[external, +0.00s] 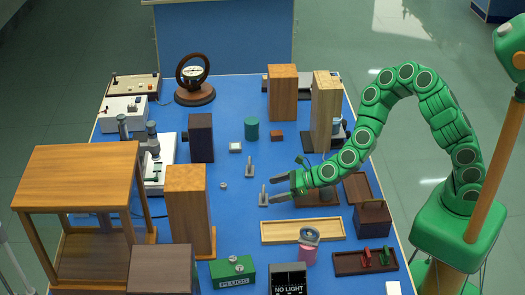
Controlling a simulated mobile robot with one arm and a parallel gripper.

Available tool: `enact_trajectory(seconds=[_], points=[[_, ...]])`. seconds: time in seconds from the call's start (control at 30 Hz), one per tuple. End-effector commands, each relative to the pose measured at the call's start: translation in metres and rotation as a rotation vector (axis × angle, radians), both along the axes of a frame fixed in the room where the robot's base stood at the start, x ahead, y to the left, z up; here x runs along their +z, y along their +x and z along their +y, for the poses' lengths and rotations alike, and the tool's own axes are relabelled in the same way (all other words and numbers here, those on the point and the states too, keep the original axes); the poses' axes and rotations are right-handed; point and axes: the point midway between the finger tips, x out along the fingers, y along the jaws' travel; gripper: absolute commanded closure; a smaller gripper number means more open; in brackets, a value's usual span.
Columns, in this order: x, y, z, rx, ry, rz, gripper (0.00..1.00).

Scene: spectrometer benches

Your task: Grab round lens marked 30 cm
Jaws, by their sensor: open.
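No marking of 30 cm can be read in the external view, so I cannot tell which piece is that lens. A round, glassy disc in a dark ring (309,236) sits on or in front of a pink cylinder (308,256), at the front edge of a shallow wooden tray (275,238). A small, pale round piece (223,185) lies on the blue bench top. My gripper (275,188) is open, low over the bench middle, pointing left. Its jaws are beside a small grey post on a base (263,196); I see nothing held. The disc is in front of and right of my gripper.
A second small post (249,170) stands just behind. Tall wooden blocks (324,112) stand at the back right, with another (190,208) at front left. A green PLUGS box (232,274), a NO LIGHT box (288,281) and a dark tray (365,261) line the front.

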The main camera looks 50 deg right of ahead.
Motion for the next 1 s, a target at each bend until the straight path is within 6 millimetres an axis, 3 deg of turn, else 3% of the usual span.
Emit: enact_trajectory(seconds=[1.0], points=[[-0.022, 0.048, 0.043, 0.001, -0.001, -0.002, 0.03]])
